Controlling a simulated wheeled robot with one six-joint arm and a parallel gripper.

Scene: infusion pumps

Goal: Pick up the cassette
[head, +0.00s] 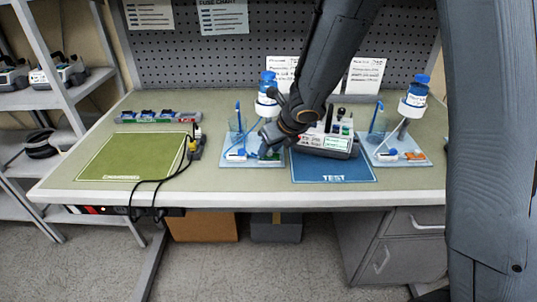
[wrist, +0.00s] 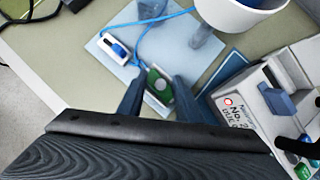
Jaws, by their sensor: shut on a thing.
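The cassette (wrist: 160,84), a small pale block with a green face and a round mark, sits between the two fingers of my gripper (wrist: 159,79) in the wrist view. The fingers are shut on its sides. It is over or on the light blue tray (wrist: 118,68); I cannot tell if it touches the tray. In the head view my gripper (head: 266,151) is low over the right part of the left tray (head: 236,163), and the arm and gripper hide the cassette there.
A white-and-blue clip (wrist: 115,48) with blue tubing lies on the same tray. A white cup with a blue bottle (head: 268,88) stands on a post close behind. An infusion pump (head: 338,146) sits on the blue TEST mat (head: 332,173) to the right. A green mat (head: 130,157) lies left.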

